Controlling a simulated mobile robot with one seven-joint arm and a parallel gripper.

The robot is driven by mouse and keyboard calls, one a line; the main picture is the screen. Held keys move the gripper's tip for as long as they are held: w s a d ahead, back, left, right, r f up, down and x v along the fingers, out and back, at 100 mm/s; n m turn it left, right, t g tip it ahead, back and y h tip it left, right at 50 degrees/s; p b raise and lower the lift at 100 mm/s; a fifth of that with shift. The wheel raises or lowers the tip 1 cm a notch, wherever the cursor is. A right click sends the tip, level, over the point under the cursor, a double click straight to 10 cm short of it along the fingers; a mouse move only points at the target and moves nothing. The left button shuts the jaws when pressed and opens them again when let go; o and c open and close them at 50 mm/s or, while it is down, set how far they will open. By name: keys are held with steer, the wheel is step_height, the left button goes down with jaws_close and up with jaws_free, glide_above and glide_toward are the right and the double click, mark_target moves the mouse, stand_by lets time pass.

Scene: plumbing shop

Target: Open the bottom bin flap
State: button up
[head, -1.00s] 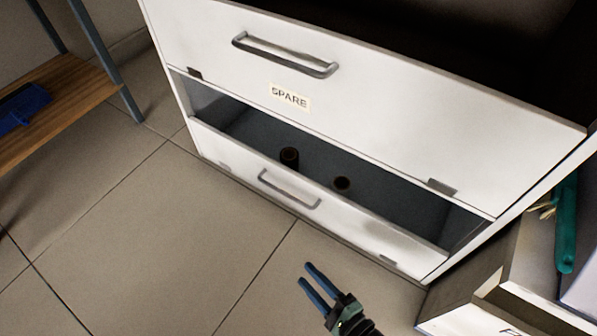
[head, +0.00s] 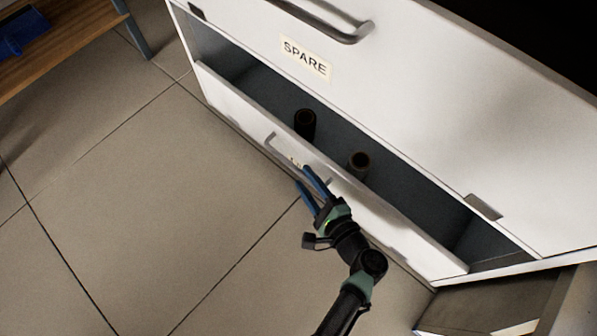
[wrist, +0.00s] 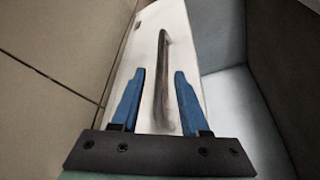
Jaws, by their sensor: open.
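The white bottom bin flap (head: 395,235) leans outward from the cabinet, with a gap above it into the bin. Its grey bar handle (head: 270,146) is partly covered by my gripper in the head view. My gripper (head: 303,177) is open and empty, its blue fingers at the handle's near end. In the wrist view, the flap (wrist: 200,80) runs away from me and the handle (wrist: 162,55) appears between the two open fingers (wrist: 160,74). Whether the fingers touch the handle, I cannot tell.
Two dark cylinders (head: 305,123) (head: 358,163) stand inside the bin. The upper white flap (head: 400,110) is shut and carries a SPARE label (head: 305,58). A wooden shelf (head: 85,45) stands at upper left. Tiled floor (head: 120,190) is clear at left.

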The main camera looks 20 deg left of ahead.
mark_target(301, 174)
steer(key=b+x, duration=0.1)
steer(key=x, duration=0.2)
steer(key=shift+f, duration=0.15)
steer(key=shift+w+a+b, duration=0.3)
steer(key=shift+w+a, duration=0.1)
steer(key=shift+a, duration=0.05)
jaws_close()
stand_by(0.9)
